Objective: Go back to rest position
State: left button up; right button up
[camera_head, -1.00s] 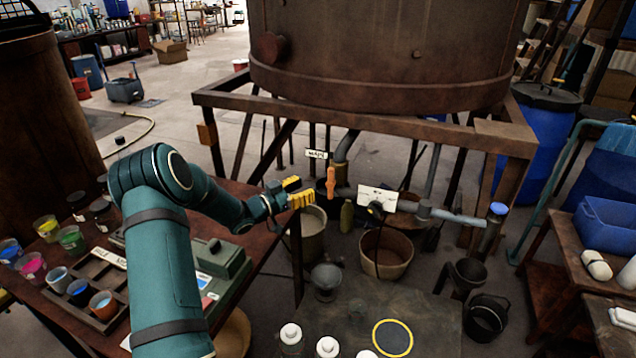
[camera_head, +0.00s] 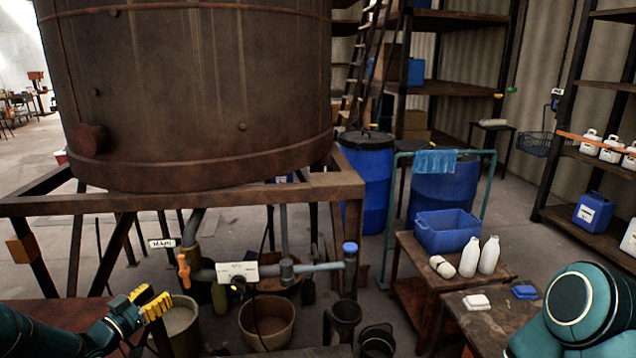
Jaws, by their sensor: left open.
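My left gripper (camera_head: 148,304) is at the lower left of the head view, with yellow fingertips apart. It is open and holds nothing. It is in front of the rusty vat's pipework, to the left of and below the orange valve handle (camera_head: 183,271), and apart from it. My left arm comes in from the lower left edge. A teal and black joint of my right arm (camera_head: 583,300) shows at the lower right. My right gripper is out of the frame.
A large rusty vat (camera_head: 200,90) stands on a frame (camera_head: 240,198). A bucket (camera_head: 266,325) stands below its pipes. On the right, a small table (camera_head: 412,244) holds a blue bin (camera_head: 447,230) and white bottles (camera_head: 469,257). Blue drums (camera_head: 365,185) and shelves stand behind.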

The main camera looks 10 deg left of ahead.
pick_arm(q)
jog(key=s+d+f+n+g+y, duration=0.15)
jog(key=d+f+g, duration=0.25)
jog(key=d+f, duration=0.55)
jog(key=s+d+f+n+g, duration=0.3)
jog(key=d+f, duration=0.3)
jog(key=d, duration=0.7)
jog(key=s+d+f+g, duration=0.3)
jog(key=s+d, duration=0.3)
jog(key=s, duration=0.4)
jog(key=s+d+f+g, duration=0.3)
jog(key=s+d+g, duration=0.2)
jog(key=s, duration=0.6)
jog(key=shift+d+f+g, duration=0.15)
jog(key=shift+d+g, duration=0.25)
jog(key=shift+d, duration=0.75)
jog(key=shift+w, duration=0.1)
